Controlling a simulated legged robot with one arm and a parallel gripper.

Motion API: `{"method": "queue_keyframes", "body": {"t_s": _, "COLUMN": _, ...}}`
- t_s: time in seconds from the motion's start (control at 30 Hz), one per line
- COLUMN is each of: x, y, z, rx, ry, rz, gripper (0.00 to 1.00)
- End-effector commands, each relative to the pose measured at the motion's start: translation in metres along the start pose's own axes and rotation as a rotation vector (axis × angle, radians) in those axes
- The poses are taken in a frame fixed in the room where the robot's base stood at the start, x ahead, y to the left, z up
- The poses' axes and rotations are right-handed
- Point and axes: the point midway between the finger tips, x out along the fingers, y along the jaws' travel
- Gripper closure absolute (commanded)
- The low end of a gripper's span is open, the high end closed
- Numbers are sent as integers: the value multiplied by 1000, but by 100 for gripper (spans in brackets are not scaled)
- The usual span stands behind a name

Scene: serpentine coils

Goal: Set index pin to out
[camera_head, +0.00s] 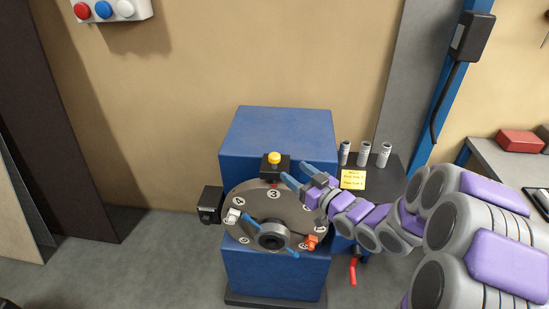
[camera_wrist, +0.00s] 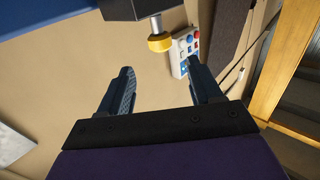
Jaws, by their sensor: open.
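The index pin's yellow knob (camera_head: 274,157) sits on a black block (camera_head: 275,168) at the top of a grey numbered disc (camera_head: 262,198). In the wrist view the yellow knob (camera_wrist: 160,43) shows at the end of a metal shaft under a dark block (camera_wrist: 140,8). My gripper (camera_head: 293,172) is open, with its blue fingers just right of the black block. In the wrist view, my gripper (camera_wrist: 160,72) has empty space between its fingertips, and the knob appears beyond them. I see no contact between fingers and knob.
The disc is mounted on a blue cabinet (camera_head: 278,135). A black box (camera_head: 210,204) stands at its left, an orange part (camera_head: 311,242) at its lower right. A dark side shelf (camera_head: 388,165) holds several grey cylinders and a yellow note (camera_head: 353,180). A button panel (camera_head: 110,10) hangs on the wall.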

Motion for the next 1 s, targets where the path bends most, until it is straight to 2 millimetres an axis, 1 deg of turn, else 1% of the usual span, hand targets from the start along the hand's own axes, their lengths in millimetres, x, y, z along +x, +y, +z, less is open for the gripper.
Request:
{"method": "queue_keyframes", "body": {"t_s": 0.03, "x": 9, "y": -2, "z": 1, "rx": 1, "ry": 0, "rz": -4, "gripper": 36}}
{"method": "queue_keyframes", "body": {"t_s": 0.2, "x": 36, "y": -1, "z": 2, "rx": 1, "ry": 1, "rz": -3, "gripper": 36}}
{"method": "queue_keyframes", "body": {"t_s": 0.4, "x": 68, "y": -2, "z": 2, "rx": 2, "ry": 0, "rz": -3, "gripper": 36}}
{"method": "queue_keyframes", "body": {"t_s": 0.53, "x": 85, "y": -1, "z": 1, "rx": 0, "ry": 0, "rz": -1, "gripper": 36}}
{"method": "queue_keyframes", "body": {"t_s": 0.73, "x": 101, "y": -1, "z": 1, "rx": 1, "ry": -2, "rz": -1, "gripper": 36}}
{"method": "queue_keyframes", "body": {"t_s": 1.0, "x": 104, "y": 0, "z": 1, "rx": 2, "ry": -2, "rz": 1, "gripper": 36}}
